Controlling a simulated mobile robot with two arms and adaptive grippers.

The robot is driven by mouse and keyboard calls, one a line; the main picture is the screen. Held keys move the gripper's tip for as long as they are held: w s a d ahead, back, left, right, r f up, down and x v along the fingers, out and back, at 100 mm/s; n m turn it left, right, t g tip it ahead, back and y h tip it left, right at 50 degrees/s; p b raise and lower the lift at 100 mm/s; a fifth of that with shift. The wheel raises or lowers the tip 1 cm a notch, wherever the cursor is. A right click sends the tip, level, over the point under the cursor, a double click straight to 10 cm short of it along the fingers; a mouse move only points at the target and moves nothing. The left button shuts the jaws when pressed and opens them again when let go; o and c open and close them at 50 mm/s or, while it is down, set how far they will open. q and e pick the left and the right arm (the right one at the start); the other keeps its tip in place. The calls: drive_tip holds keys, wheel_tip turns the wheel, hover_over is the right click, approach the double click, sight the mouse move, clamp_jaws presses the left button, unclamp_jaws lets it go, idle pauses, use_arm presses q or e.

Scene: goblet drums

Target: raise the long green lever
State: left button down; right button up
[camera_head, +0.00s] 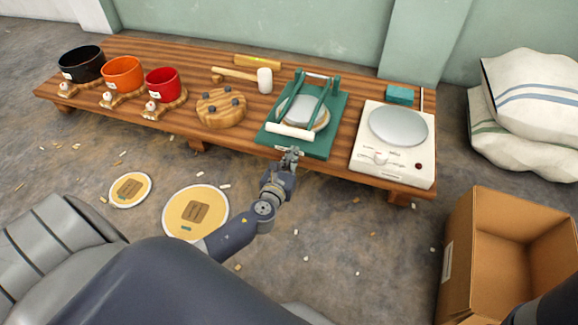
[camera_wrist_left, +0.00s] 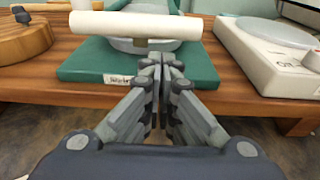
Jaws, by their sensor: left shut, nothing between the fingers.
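The green press (camera_head: 322,143) stands on the wooden bench, with a green base plate and two long green lever arms (camera_head: 326,98). The arms run forward to a white roller-like handle (camera_head: 290,132) low at the front. In the left wrist view the white handle (camera_wrist_left: 110,25) crosses above the front of the green base (camera_wrist_left: 85,66). A round grey disc shows under the arms. My left gripper (camera_head: 291,153) is shut and empty at the front edge of the base, below and in front of the handle. It also shows in the left wrist view (camera_wrist_left: 162,62). My right gripper is not visible.
A white machine with a round plate (camera_head: 398,160) stands right of the press. A wooden disc with pegs (camera_head: 222,108), a mallet (camera_head: 264,80) and coloured pots (camera_head: 163,83) stand to the left. An open cardboard box (camera_head: 460,250) is on the floor at right.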

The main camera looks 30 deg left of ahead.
use_arm(q)
drive_tip(key=shift+b+x, duration=0.7)
drive_tip(key=shift+x, duration=1.65)
